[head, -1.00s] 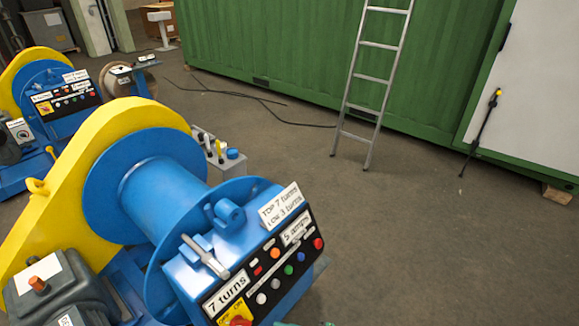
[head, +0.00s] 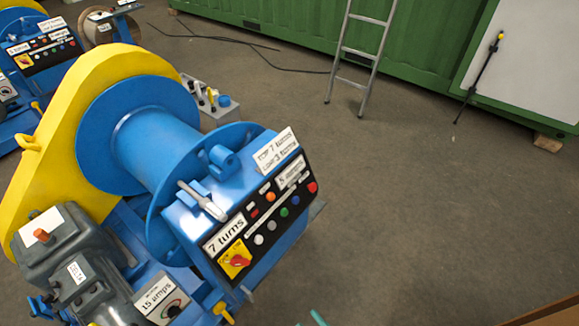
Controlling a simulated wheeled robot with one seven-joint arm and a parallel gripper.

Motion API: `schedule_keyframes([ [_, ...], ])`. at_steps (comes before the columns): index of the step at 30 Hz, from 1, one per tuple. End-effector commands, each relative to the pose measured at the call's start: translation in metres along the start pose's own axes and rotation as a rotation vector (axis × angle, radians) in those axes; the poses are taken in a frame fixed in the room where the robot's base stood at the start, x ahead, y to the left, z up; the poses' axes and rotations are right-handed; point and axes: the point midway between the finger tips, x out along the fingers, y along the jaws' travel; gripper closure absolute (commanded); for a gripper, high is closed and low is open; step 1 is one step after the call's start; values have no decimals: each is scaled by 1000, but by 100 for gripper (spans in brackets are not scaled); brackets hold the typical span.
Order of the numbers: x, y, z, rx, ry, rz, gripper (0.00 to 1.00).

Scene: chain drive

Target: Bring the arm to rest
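My gripper and arm do not show clearly in the head view, so I cannot see whether the gripper is open or shut. A blue winch drum (head: 155,148) with a yellow chain guard (head: 62,135) stands at the left. Its control panel (head: 262,222) carries several coloured buttons, a yellow plate with a red rotary switch (head: 236,259) and a "7 turns" label (head: 224,235). A grey motor (head: 72,262) sits at its lower left, beside a dial box labelled "1.5 amps" (head: 160,298).
A second blue and yellow machine (head: 40,50) stands at the back left. A ladder (head: 362,55) leans on the green container (head: 265,12). A black cable (head: 220,40) lies on the floor. The floor (head: 420,200) right of the winch is clear. A brown edge (head: 550,312) shows at the lower right.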

Motion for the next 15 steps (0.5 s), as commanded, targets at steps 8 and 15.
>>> schedule_keyframes([
  [8,-37,-28,-47,190,-156,219,67],
  [15,-47,-44,-94,386,-266,408,67],
])
